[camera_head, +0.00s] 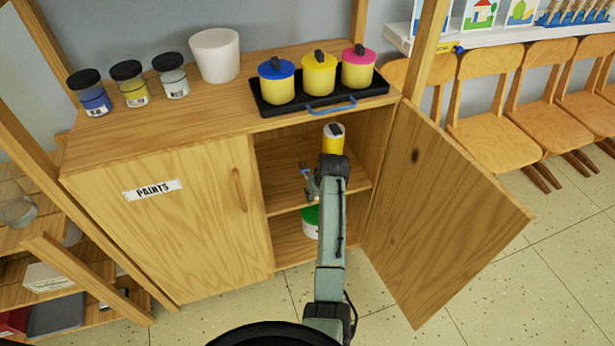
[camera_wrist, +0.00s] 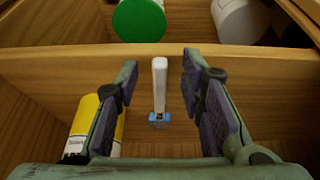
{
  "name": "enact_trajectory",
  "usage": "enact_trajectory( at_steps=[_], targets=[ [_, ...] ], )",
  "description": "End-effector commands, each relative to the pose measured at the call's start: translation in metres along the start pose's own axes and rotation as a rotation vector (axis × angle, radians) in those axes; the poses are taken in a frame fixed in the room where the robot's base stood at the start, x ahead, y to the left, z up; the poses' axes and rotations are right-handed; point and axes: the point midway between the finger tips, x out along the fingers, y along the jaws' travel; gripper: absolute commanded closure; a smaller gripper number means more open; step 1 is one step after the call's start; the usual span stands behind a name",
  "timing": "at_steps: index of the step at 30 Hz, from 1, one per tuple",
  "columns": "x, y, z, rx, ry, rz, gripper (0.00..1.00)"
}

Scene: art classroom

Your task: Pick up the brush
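The brush (camera_wrist: 160,88) has a pale, slim handle and a blue part at its lower end in the wrist view. It shows between the two fingers of my gripper (camera_wrist: 160,64), which are wide apart and not touching it. In the head view my gripper (camera_head: 308,183) is inside the open right side of the cabinet, at the upper compartment. A small blue-grey shape there may be the brush or a finger; I cannot tell which.
A green-lidded container (camera_head: 310,221) stands on the lower shelf. The open cabinet door (camera_head: 440,215) bounds the right. Pots stand on a black tray (camera_head: 368,95) on top.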

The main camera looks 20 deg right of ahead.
Motion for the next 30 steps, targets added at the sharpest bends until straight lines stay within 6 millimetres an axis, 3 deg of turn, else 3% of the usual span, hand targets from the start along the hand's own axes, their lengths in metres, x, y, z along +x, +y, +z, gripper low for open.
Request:
enact_trajectory(
  at_steps=[16,30],
  targets=[
    [-0.0005,0.0,-0.0001,0.0,0.0,0.0,1.0],
    [-0.005,0.0002,-0.0027,-0.001,0.003,0.001,1.0]
  ],
)
